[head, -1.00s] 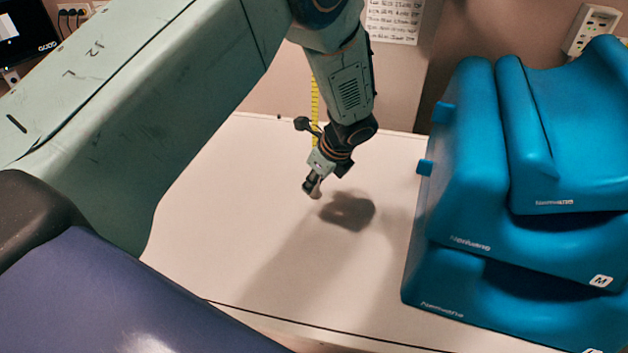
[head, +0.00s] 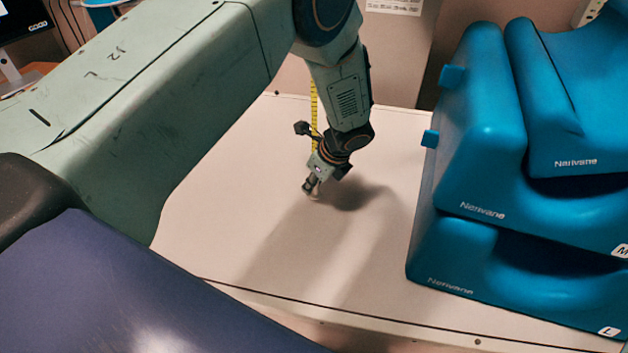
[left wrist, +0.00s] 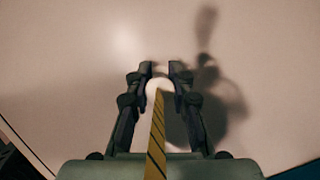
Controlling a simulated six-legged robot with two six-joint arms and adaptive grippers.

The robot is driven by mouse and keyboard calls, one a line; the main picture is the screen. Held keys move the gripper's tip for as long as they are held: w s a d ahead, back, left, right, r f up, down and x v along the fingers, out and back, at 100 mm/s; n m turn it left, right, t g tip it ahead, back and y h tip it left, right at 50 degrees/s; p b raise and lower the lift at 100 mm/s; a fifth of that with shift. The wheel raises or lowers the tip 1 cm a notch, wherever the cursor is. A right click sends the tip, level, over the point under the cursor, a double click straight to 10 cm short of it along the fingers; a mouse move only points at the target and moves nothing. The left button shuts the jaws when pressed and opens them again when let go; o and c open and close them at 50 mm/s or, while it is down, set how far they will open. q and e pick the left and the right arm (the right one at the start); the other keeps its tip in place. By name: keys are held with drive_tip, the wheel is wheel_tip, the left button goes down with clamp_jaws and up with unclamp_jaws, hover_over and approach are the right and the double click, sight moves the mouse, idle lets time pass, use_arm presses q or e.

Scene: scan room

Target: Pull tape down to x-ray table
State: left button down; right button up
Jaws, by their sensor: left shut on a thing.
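The yellow tape (head: 314,100) hangs straight down behind my left arm in the head view. My left gripper (head: 311,188) points down just above the white table top (head: 230,235) and is shut on the tape's end. In the left wrist view the yellow tape with dark marks (left wrist: 157,140) runs up to a pale round end piece (left wrist: 160,88) between the two fingers (left wrist: 160,75). The gripper's shadow lies close beside it on the table. I cannot tell if the end touches the table. My right gripper is not in view.
Stacked blue foam positioners (head: 470,140) stand on the right of the table. A dark blue padded surface (head: 130,290) fills the lower left. The table between them is clear. A monitor (head: 22,20) shows at the upper left.

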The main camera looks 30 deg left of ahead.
use_arm(q)
drive_tip(key=c, duration=1.3)
unclamp_jaws()
drive_tip(key=shift+s, duration=0.2)
drive_tip(key=shift+o, duration=0.2)
drive_tip(key=shift+w, duration=0.1)
drive_tip(key=shift+r, duration=0.3)
drive_tip(key=v, duration=1.1)
drive_tip(key=shift+r, duration=0.15)
drive_tip(key=shift+d, duration=0.15)
